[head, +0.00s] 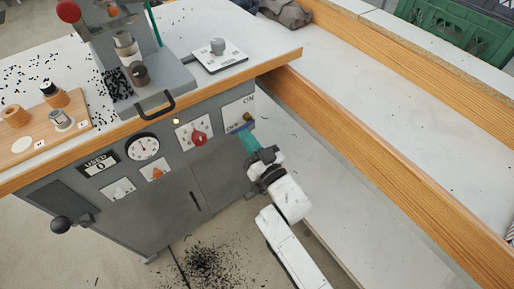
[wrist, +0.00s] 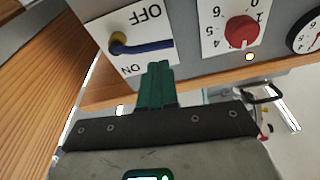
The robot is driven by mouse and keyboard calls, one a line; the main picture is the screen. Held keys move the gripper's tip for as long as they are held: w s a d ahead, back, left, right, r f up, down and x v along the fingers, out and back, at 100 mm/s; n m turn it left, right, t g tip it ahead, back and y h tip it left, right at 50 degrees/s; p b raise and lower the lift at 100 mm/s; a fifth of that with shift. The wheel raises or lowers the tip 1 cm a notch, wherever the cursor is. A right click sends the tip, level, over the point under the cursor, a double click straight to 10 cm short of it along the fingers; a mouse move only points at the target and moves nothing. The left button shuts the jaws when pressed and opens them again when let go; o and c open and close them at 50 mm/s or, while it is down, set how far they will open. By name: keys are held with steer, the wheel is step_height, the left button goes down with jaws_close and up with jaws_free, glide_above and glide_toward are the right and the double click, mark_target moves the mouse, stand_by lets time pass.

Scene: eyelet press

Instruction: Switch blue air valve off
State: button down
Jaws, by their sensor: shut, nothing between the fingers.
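The blue air valve (head: 241,127) is on a white plate at the right end of the grey press cabinet. Its blue lever (wrist: 150,46) runs sideways from a brass pivot (wrist: 118,43), between the ON and OFF labels, pointing to the left in the head view. The wrist view shows the plate upside down. My gripper (head: 247,138) has its teal fingers shut with nothing between them. In the wrist view the fingertips (wrist: 158,67) are close to the lever; a small gap shows in the picture, but I cannot tell whether they touch.
A red knob (head: 199,138) on a numbered dial sits left of the valve, with a round gauge (head: 143,147) beyond. An orange switch (head: 158,173) is lower. The wooden table edge (head: 285,64) overhangs the panel. A wooden rail (head: 385,175) runs along the right.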

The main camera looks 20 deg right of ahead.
steer(key=shift+w+a+f, duration=0.25)
steer(key=shift+w+f, duration=0.05)
steer(key=shift+w, duration=0.2)
steer(key=shift+f, duration=0.1)
steer(key=shift+w+a+f+b, duration=0.1)
steer(key=shift+w+f+b, duration=0.15)
steer(key=shift+f+b, duration=0.55)
steer(key=shift+r, duration=0.4)
